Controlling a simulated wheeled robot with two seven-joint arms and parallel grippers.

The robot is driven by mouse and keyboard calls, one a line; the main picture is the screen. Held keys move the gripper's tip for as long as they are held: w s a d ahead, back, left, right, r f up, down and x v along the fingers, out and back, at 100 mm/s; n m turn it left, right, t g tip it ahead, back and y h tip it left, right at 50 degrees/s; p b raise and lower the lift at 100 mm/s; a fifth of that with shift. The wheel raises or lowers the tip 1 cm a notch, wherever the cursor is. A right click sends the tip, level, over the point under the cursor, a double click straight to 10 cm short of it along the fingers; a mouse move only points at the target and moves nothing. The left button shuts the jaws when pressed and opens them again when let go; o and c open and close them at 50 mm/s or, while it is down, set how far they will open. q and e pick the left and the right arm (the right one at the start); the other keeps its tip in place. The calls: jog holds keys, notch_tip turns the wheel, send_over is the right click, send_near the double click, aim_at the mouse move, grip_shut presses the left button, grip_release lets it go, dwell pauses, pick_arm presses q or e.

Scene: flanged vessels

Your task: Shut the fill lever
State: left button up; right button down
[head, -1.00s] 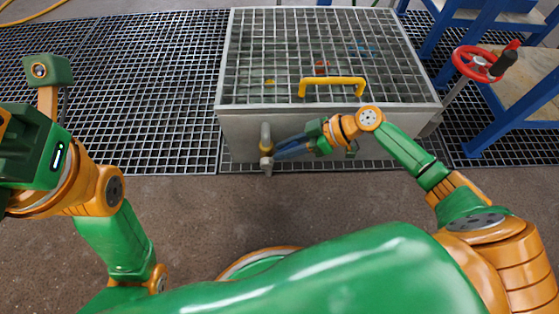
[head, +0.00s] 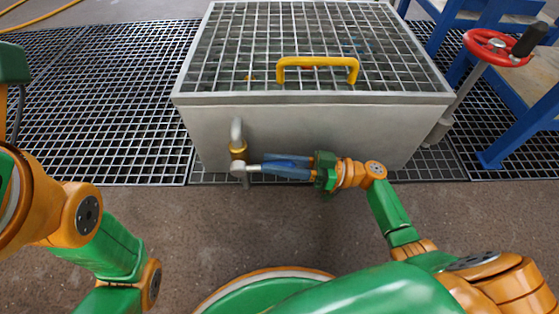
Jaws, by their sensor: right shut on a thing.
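A tap with a brass collar (head: 238,150) comes out of the front wall of a grey metal tank (head: 300,125) in the head view. Its pale fill lever (head: 253,168) sticks out to the right from the tap body, roughly level and along the tank front. My right gripper (head: 268,168) has its blue fingers closed on the lever's free end, coming from the right. The fingers hide the end of the lever. My left arm shows at the left edge, but its fingers are out of the picture.
A grating with a yellow handle (head: 318,63) covers the tank top. A red handwheel (head: 497,47) on a post stands at the right, by blue steel legs (head: 520,132). Floor grating (head: 105,110) lies left of the tank. Bare floor in front is clear.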

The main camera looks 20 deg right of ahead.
jog(key=shift+f+t+y, duration=0.3)
dwell(0.4)
jog(key=c, duration=0.6)
grip_release()
jog(key=v, duration=0.7)
